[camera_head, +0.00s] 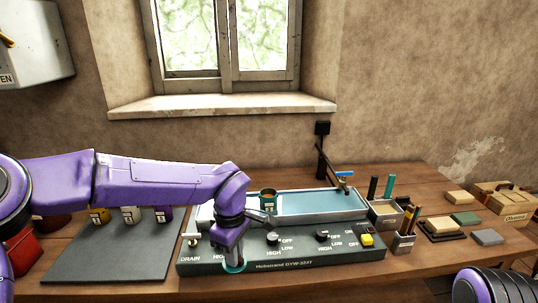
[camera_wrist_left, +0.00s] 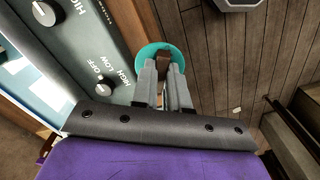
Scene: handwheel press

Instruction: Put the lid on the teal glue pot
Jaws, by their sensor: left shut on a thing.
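My left gripper (camera_head: 233,263) points down in front of the control panel and is shut on the teal lid (camera_head: 234,268). The lid is apart from the pot, nearer to me. My right gripper is not in view.
The bath (camera_head: 320,203) sits behind a dark panel (camera_head: 310,255) with knobs. A blue-handled tap (camera_head: 344,174) is at its back right. Yellow, white and purple pots stand on a dark mat (camera_head: 110,255) at left. Tool holders (camera_head: 403,244) and several blocks (camera_head: 441,228) are at right.

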